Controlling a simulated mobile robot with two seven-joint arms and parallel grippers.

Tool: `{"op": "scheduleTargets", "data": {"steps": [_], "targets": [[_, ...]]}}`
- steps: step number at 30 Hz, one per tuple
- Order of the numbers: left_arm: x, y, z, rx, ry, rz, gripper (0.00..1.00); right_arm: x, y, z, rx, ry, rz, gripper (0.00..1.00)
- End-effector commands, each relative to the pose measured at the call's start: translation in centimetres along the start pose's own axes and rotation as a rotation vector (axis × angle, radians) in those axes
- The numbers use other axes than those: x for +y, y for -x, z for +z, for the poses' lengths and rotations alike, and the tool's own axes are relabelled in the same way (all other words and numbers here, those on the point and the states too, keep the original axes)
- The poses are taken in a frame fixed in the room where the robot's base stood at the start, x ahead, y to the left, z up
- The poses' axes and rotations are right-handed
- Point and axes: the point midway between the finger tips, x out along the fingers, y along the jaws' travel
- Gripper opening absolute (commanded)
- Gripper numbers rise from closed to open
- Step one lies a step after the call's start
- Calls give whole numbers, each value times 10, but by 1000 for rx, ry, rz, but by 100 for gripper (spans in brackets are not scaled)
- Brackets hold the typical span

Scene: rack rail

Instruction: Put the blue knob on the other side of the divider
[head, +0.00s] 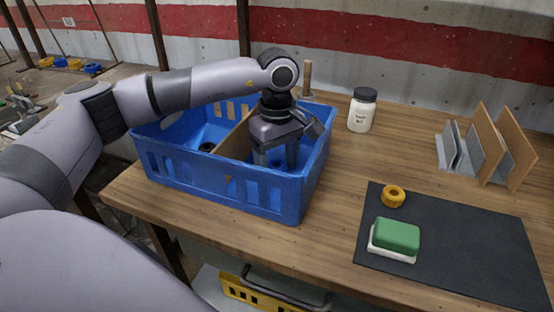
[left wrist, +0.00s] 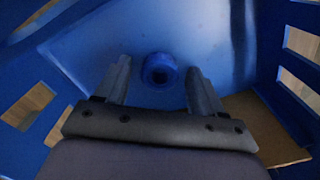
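The blue knob (left wrist: 159,70) lies on the floor of the blue crate (head: 300,196), and in the left wrist view it shows between and just beyond my left fingertips. It is hidden in the head view. The wooden divider (head: 238,141) splits the crate into a left and a right compartment; a bit of tan board (left wrist: 265,120) shows at lower right in the left wrist view. My left gripper (head: 276,160) points down into the right compartment, open, with nothing between its fingers. My right gripper is not in view.
A dark round thing (head: 207,147) lies in the left compartment. Right of the crate stand a white jar (head: 362,110) and a rack with boards (head: 487,150).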

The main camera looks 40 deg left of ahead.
Motion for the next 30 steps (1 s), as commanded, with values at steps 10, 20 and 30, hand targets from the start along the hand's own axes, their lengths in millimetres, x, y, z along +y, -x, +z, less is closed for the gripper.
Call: {"op": "scheduleTargets", "data": {"steps": [10, 20, 30], "targets": [[1, 21, 0, 1, 0, 5, 68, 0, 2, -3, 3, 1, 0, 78], [1, 92, 0, 1, 0, 5, 68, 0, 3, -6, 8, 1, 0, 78], [0, 123, 0, 0, 0, 0, 68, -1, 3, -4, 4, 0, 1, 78]]}}
